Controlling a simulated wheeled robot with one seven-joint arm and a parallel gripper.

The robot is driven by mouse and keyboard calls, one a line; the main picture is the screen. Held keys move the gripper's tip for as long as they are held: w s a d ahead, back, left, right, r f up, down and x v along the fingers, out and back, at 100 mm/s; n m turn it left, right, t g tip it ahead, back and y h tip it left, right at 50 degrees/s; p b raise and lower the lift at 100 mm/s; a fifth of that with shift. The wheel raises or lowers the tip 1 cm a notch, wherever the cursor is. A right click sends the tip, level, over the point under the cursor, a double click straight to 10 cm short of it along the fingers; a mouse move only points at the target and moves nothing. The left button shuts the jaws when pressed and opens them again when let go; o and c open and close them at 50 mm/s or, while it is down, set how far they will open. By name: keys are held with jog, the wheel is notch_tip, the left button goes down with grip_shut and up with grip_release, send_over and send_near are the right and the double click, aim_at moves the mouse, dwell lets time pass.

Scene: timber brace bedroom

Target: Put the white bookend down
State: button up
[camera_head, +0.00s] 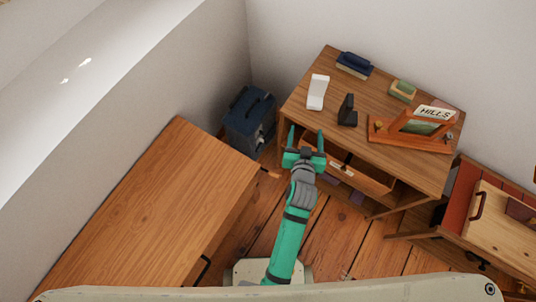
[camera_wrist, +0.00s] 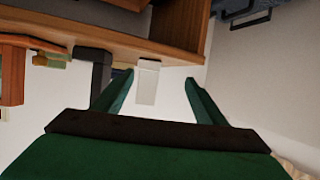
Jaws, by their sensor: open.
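The white bookend (camera_head: 318,92) stands upright on the wooden desk top (camera_head: 365,88), near its left side. In the wrist view the white bookend (camera_wrist: 148,82) shows beyond the fingertips, between them and a little to the left of middle. My gripper (camera_head: 306,133) is open and empty, just off the desk's front-left edge and apart from the bookend. The two green fingers of my gripper (camera_wrist: 160,80) are spread in the wrist view.
A black bookend (camera_head: 347,111) stands right of the white one. A blue case (camera_head: 249,118) and a wooden cabinet (camera_head: 160,210) are on the left.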

jog(key=s+a, duration=0.4)
jog(key=s, duration=0.4)
jog(key=s+a, duration=0.4)
jog(key=s, duration=0.3)
jog(key=s+a+r+n+t+y, duration=0.1)
jog(key=s+a+r, duration=0.2)
jog(key=s, duration=0.4)
jog(key=s+a+r+n+t+y, duration=0.1)
jog(key=s+a+r, duration=0.2)
jog(key=s+r, duration=0.3)
jog(key=shift+s+a+y, duration=0.25)
jog(key=shift+s+y, duration=0.15)
jog(key=shift+s, duration=0.35)
